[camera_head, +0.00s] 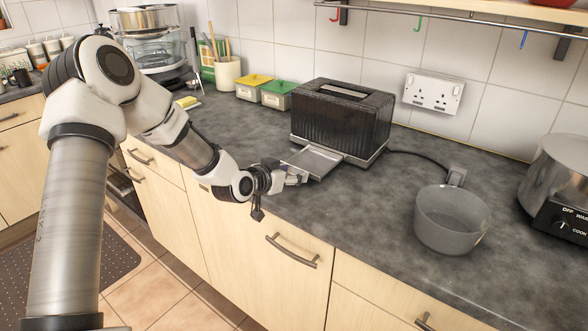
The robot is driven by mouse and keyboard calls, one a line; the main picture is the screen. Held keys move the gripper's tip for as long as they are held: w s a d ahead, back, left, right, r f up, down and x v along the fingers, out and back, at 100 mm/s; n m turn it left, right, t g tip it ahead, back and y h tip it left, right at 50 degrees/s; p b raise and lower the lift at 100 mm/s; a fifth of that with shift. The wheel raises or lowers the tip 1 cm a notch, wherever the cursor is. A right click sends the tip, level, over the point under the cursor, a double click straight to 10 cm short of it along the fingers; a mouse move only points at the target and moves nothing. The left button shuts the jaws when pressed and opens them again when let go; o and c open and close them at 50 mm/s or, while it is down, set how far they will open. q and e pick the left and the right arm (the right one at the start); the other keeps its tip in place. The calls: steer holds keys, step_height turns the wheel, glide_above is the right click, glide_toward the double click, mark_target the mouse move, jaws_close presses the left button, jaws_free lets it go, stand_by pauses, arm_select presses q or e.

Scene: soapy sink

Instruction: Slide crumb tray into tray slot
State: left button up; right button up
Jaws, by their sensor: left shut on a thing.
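The black toaster (338,118) stands on the dark grey counter against the tiled wall. The flat metal crumb tray (315,161) sticks out at the lower front of the toaster, at the tray slot. Its far end meets the toaster's base; how far it is inside the slot I cannot tell. My left gripper (290,176) is at the tray's near end, shut on it, just above the counter's front edge. The fingertips are small and partly hidden. My right gripper is not in view.
A grey bowl (450,219) stands to the right, with a rice cooker (560,185) beyond it. Yellow-lidded (254,87) and green-lidded (278,95) containers stand left of the toaster. A black cable runs behind the bowl.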

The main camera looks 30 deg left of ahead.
mark_target(307, 166)
arm_select(q)
steer(key=shift+s, duration=0.45)
steer(key=shift+p, duration=0.4)
stand_by(1.0)
steer(key=shift+w+d+b, duration=0.15)
steer(key=shift+w+b, duration=0.95)
steer(key=shift+w, duration=0.85)
steer(key=o, duration=1.4)
steer(key=shift+s, duration=0.1)
steer(key=v, duration=1.1)
steer(key=shift+r, duration=0.15)
steer(key=shift+s, duration=0.35)
steer(key=shift+r, duration=0.1)
